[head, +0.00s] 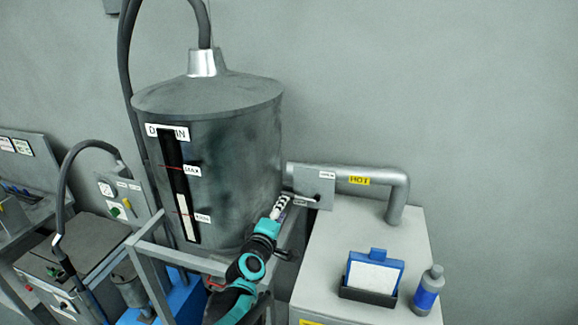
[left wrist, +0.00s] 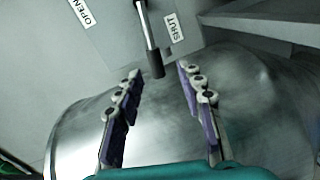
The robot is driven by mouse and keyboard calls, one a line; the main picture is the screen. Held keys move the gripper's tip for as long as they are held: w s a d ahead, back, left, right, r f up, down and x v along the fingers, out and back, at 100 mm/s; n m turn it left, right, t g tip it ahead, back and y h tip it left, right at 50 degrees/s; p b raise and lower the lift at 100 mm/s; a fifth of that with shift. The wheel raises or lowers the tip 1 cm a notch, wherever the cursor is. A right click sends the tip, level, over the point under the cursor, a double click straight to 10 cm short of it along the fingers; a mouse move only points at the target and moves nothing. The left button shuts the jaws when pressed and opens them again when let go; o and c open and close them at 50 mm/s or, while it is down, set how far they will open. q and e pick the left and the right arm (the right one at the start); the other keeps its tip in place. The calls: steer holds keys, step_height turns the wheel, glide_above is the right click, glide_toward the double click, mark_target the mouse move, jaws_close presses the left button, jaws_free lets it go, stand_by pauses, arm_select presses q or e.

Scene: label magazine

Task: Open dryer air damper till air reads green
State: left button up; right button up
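The damper plate (head: 312,180) sits on the silver duct beside the big grey bin, with a small label at its top right. In the left wrist view the damper lever (left wrist: 149,30) is a thin metal rod with a black tip, pointing at the gap between my fingers, beside the SHUT label (left wrist: 173,27). The OPEN label (left wrist: 80,12) is farther left. My left gripper (head: 282,203) is at the plate's lower left; its fingers (left wrist: 160,85) are open on either side of the lever tip, with no contact visible. I cannot make out an air reading. My right gripper is not in view.
The grey bin (head: 225,140) stands close left of my left gripper. A pipe marked HOT (head: 385,178) runs right into a white cabinet (head: 335,245). On the cabinet are a blue-backed holder (head: 375,270) and a blue bottle (head: 428,290). A control panel (head: 122,200) stands left.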

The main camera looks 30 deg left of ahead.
mark_target(286, 195)
arm_select(q)
steer(key=x, duration=0.7)
steer(key=shift+w+a+r+p, duration=0.25)
steer(key=shift+a+r+p, duration=0.05)
steer(key=shift+a+p, duration=0.1)
steer(key=shift+s, duration=0.1)
steer(key=shift+c, duration=0.3)
jaws_close()
